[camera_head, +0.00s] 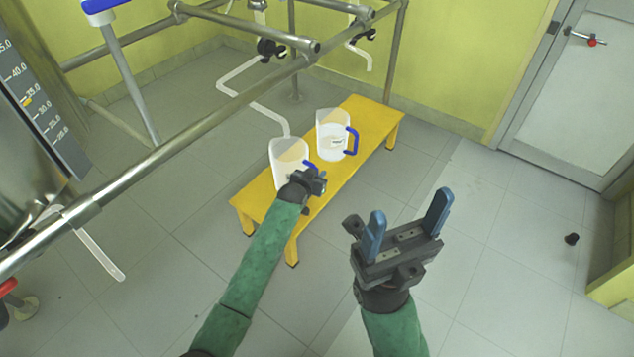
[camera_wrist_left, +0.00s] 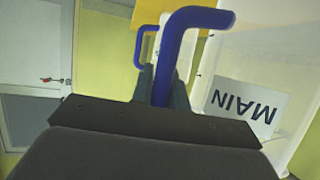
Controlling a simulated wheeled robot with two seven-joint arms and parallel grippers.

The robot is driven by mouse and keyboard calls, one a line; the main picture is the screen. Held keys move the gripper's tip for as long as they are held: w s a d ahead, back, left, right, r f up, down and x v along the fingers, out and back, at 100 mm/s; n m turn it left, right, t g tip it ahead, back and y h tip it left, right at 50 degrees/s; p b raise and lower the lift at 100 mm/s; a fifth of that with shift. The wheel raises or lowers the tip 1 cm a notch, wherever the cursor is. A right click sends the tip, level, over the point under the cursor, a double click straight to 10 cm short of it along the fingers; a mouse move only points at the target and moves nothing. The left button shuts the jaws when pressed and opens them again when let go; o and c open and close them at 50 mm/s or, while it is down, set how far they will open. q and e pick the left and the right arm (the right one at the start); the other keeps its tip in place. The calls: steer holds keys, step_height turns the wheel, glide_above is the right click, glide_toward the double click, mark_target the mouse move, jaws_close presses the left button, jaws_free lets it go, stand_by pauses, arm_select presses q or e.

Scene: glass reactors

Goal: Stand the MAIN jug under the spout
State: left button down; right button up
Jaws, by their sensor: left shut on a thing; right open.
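The MAIN jug (camera_head: 288,158) is translucent white with a blue handle and stands upright at the near left end of the yellow bench. Its MAIN label (camera_wrist_left: 245,108) appears upside down in the left wrist view. My left gripper (camera_head: 306,178) is shut on its blue handle (camera_wrist_left: 180,50). The white spout pipe (camera_head: 268,108) slopes down from the frame, and its lower end appears at the jug's rim. I cannot tell whether the jug's base touches the bench. My right gripper (camera_head: 409,207) is open and empty, to the right of the bench.
A second jug (camera_head: 331,124) with a label and blue handle stands farther back on the yellow bench (camera_head: 372,112). A metal pipe frame (camera_head: 205,124) crosses above the floor at the left. Another white spout (camera_head: 362,54) hangs behind. The floor at right is mostly clear.

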arm_select(q)
step_height(320, 180, down, 3)
steer(key=shift+b, duration=0.35)
steer(key=shift+f, duration=0.1)
steer(key=c, duration=1.4)
jaws_free()
steer(key=shift+o, duration=0.2)
